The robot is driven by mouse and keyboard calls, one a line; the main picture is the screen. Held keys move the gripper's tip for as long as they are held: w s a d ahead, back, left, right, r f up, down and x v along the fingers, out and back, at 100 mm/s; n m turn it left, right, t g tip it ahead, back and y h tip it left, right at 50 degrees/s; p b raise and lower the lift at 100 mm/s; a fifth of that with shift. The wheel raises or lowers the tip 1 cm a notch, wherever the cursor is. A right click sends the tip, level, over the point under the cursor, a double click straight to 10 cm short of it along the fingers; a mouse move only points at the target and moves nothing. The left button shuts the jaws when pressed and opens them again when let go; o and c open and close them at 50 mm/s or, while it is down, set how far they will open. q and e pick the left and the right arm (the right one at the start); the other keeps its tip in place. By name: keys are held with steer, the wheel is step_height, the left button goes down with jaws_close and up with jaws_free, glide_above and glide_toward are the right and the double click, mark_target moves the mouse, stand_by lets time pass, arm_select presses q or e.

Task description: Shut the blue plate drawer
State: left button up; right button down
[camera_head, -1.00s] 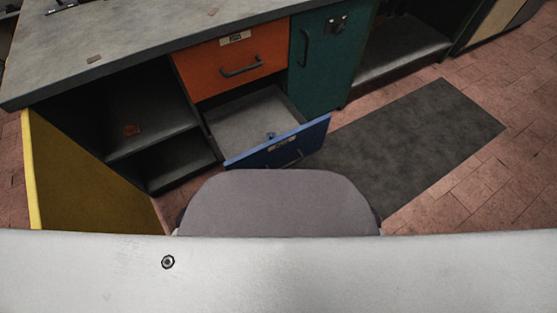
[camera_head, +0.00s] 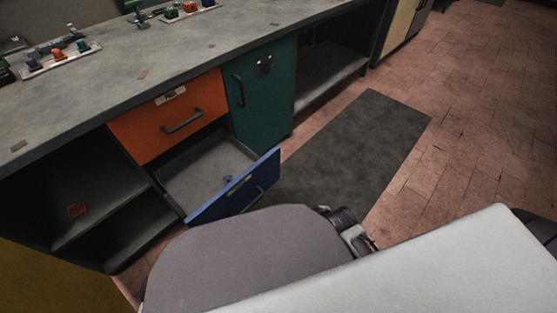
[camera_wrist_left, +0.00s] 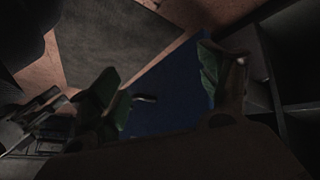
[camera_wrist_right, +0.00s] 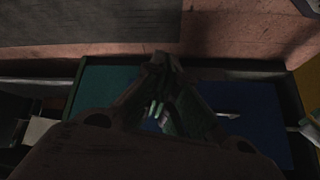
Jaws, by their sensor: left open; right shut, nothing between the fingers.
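The blue plate drawer (camera_head: 236,188) stands pulled out below the orange drawer, its grey inside showing with a small blue object in it. My grey body hides part of the floor before it. In the left wrist view the blue front (camera_wrist_left: 165,85) and its handle show between the spread fingers of my left gripper (camera_wrist_left: 162,78), which is open and empty; I cannot tell how near it is. In the right wrist view my right gripper (camera_wrist_right: 160,62) is shut and empty, in front of the blue front (camera_wrist_right: 250,110) and its handle.
The orange drawer (camera_head: 170,117) and teal door (camera_head: 262,100) are closed. Open shelves (camera_head: 95,205) lie left of the blue drawer, with a yellow panel (camera_head: 50,290) at lower left. A dark mat (camera_head: 350,150) lies on the tiled floor; the floor at right is clear.

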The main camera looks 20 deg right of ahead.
steer(key=w+d+r+n+t+h, duration=0.1)
steer(key=w+d+n+t+h, duration=0.2)
steer(key=d, duration=0.5)
steer(key=w+d+r+n+t+h, duration=0.1)
steer(key=w+d+n+t, duration=0.1)
steer(key=w+d+n, duration=0.5)
arm_select(q)
steer(key=shift+s+a+r+g+y+p, duration=0.15)
steer(key=shift+s+a+r+g, duration=0.15)
steer(key=shift+r, duration=0.25)
steer(key=shift+s+a+r+g+y+p, duration=0.15)
steer(key=shift+s+r+g, duration=0.05)
steer(key=shift+s+r, duration=0.25)
arm_select(e)
steer(key=s+a+r+n+t+y, duration=0.1)
steer(key=a+n+y, duration=0.4)
steer(key=n, duration=1)
steer(key=s+a+r+n+t+y, duration=0.1)
steer(key=a+r+n+y, duration=0.4)
steer(key=n, duration=1)
steer(key=shift+s+r+t+y, duration=0.3)
steer(key=shift+s+t, duration=0.05)
steer(key=shift+t, duration=0.55)
steer(key=shift+w+a, duration=0.1)
steer(key=shift+w, duration=0.05)
